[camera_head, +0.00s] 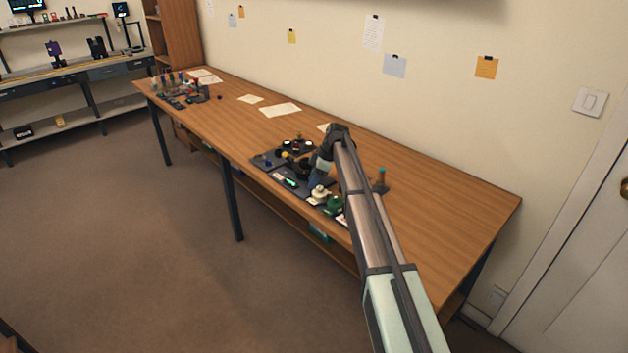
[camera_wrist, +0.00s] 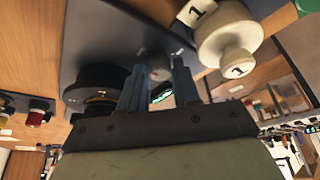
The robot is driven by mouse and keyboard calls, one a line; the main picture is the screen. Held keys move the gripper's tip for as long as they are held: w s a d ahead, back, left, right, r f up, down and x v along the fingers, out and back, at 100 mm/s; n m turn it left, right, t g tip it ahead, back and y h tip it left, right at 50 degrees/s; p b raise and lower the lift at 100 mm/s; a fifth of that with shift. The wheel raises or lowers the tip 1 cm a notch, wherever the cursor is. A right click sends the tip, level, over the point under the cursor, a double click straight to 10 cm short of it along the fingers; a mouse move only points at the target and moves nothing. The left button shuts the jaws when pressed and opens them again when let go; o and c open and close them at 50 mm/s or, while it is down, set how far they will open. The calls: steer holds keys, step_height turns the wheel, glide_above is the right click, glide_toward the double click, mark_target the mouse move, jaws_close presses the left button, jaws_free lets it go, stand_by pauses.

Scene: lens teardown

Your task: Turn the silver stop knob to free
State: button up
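The silver stop knob (camera_wrist: 160,73) shows in the wrist view as a small grey round shape on the dark panel (camera_wrist: 130,30), between and beyond my fingertips. My gripper (camera_wrist: 158,82) has its two blue-grey fingers apart, one on each side of the knob in the picture. I cannot tell whether they touch it. In the head view my gripper (camera_head: 318,182) is low over the dark panel (camera_head: 262,161) on the bench, and I cannot make out the silver knob there. The knob's marking and turned position are not readable.
A cream knob marked 1 (camera_wrist: 226,40) stands close right of my fingers in the wrist view; a black round part (camera_wrist: 98,82) is close left. Green parts (camera_head: 333,204) and an orange-topped post (camera_head: 381,178) are nearby. The bench's right end (camera_head: 455,215) is clear.

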steer(key=o, duration=0.4)
steer(key=shift+c, duration=0.2)
